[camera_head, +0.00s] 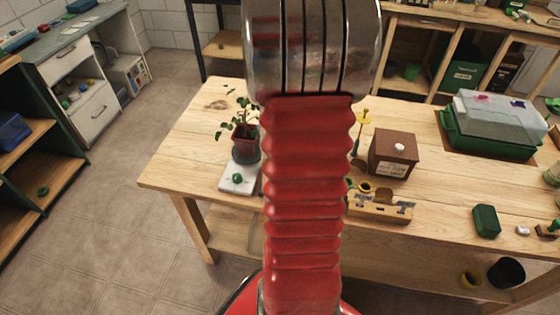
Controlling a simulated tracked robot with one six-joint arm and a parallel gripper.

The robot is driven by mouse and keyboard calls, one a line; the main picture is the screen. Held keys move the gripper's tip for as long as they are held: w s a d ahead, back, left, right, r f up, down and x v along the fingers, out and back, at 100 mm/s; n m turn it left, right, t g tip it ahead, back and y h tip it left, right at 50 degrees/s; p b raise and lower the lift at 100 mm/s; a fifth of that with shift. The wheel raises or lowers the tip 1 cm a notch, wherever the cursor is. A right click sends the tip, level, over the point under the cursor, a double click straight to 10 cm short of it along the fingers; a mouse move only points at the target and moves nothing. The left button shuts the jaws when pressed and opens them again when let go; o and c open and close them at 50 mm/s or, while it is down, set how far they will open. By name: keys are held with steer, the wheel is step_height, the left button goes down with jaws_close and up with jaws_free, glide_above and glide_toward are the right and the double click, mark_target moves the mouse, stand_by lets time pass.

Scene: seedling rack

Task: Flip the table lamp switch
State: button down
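I cannot make out a table lamp for certain; my red ribbed arm and its metal joint cover the middle of the view. A white base plate (229,185) with a round green knob (237,178) lies on the wooden table (190,157) at its left end, and I cannot tell whether the knob is a switch. A brown box (393,155) with a white round knob (399,147) stands right of my arm. My gripper is out of view.
A potted seedling (244,139) stands at the plate's back edge. A wooden block with metal fittings (380,207), a green case (486,221) and a clear-lidded green propagator (490,137) stand farther right. The table's left corner is bare, and tiled floor lies beyond it.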

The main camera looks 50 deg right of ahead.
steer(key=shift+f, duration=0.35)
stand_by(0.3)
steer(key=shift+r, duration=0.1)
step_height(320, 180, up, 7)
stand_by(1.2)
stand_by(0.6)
